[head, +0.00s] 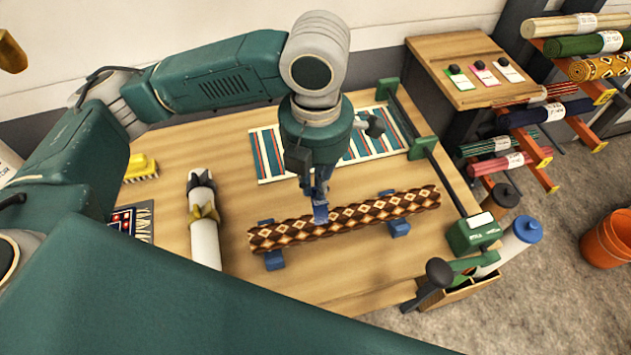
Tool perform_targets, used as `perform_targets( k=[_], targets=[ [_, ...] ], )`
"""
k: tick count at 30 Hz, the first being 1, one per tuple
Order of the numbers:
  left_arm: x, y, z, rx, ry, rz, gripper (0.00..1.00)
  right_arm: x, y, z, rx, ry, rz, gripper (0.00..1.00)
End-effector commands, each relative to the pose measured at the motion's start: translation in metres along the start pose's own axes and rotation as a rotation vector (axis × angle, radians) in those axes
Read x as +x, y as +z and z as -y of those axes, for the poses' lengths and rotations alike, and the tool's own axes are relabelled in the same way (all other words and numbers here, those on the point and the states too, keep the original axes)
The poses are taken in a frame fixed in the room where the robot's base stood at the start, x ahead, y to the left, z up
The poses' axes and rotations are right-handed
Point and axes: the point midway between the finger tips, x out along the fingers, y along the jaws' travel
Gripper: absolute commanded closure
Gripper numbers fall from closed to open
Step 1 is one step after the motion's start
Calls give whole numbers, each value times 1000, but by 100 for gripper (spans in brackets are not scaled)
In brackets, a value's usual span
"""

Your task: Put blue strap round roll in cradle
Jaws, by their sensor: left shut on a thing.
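A roll with a brown, black and cream diamond pattern (400,205) lies slantwise on the table in a cradle of blue blocks (399,228). My left gripper (320,196) points down over the middle of the roll, shut on the blue strap (320,213). The strap shows as a short blue piece against the roll's top and near side. The gripper hides part of it, and I cannot tell whether it passes around the roll's underside. My right gripper is not in view.
A striped rug (270,160) lies behind. A yellow brush (141,167) is at the left. A green box (473,234) and a wooden bin (455,297) are at the right edge. Bare table lies before the roll.

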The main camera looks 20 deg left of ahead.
Motion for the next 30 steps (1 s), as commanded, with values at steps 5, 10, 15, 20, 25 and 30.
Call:
perform_targets(
  k=[5,10,15,20,25,30],
  targets=[
    [17,0,0,0,0,1,100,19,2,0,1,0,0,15],
    [28,0,0,0,0,1,100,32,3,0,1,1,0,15],
    [38,0,1,0,0,0,100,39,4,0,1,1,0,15],
    [51,0,1,-1,0,1,100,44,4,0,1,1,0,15],
    [65,0,1,-2,0,-1,100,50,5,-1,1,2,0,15],
    [79,0,1,-1,-1,0,100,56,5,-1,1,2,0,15]
  ],
)
